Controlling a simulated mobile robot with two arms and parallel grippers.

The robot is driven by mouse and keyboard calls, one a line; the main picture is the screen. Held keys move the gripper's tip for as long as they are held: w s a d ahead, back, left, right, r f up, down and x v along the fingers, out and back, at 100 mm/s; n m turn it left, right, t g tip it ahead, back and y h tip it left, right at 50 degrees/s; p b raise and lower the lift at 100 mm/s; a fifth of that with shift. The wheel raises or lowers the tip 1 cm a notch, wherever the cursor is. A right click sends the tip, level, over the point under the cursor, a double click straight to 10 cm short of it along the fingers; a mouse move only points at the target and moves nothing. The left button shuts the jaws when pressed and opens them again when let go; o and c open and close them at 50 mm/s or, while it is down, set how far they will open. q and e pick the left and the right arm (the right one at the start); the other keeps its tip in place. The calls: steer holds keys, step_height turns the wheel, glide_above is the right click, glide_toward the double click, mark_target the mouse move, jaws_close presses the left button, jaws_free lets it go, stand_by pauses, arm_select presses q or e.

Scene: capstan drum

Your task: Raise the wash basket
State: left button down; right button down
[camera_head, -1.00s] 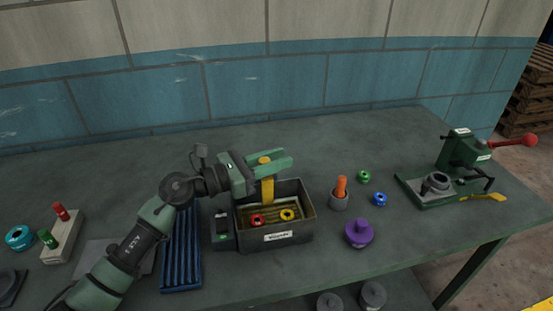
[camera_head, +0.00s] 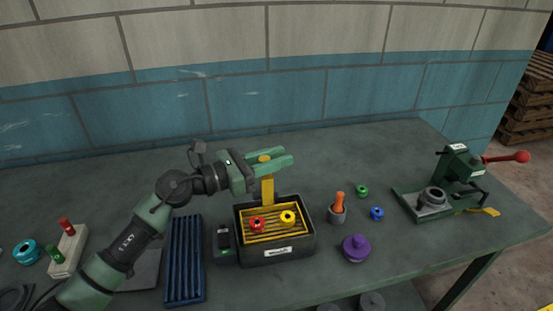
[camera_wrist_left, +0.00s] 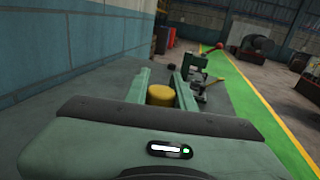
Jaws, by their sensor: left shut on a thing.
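The yellow wash basket (camera_head: 272,237) sits high in the dark wash tank (camera_head: 298,253), its slats near the level of the tank's rim. A red ring (camera_head: 257,225) and a yellow ring (camera_head: 288,217) lie on the basket. A yellow upright handle (camera_head: 267,188) rises from the basket's back side. My left gripper (camera_head: 274,160) is shut on the top of this handle. In the left wrist view the handle's round yellow knob (camera_wrist_left: 160,95) shows between the fingers. My right gripper is not in view.
A blue ribbed tray (camera_head: 185,260) lies left of the tank, with a small switch box (camera_head: 225,240) between. To the right stand an orange-handled brush in a cup (camera_head: 337,212), a purple knobbed part (camera_head: 355,248) and a green press (camera_head: 455,180). The bench behind is clear.

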arm_select(q)
steer(key=c, duration=1.2)
jaws_free()
steer(key=shift+w+r, duration=0.1)
steer(key=shift+r, duration=0.35)
steer(key=shift+c, duration=0.2)
steer(key=shift+o, duration=0.3)
steer(key=shift+f, duration=0.15)
steer(key=shift+f, duration=0.1)
steer(key=shift+s+a+f, duration=0.1)
steer(key=shift+s+a, duration=0.1)
steer(key=shift+a, duration=0.15)
steer(key=b+v, duration=0.2)
steer(key=v, duration=0.5)
steer(key=shift+s, duration=0.1)
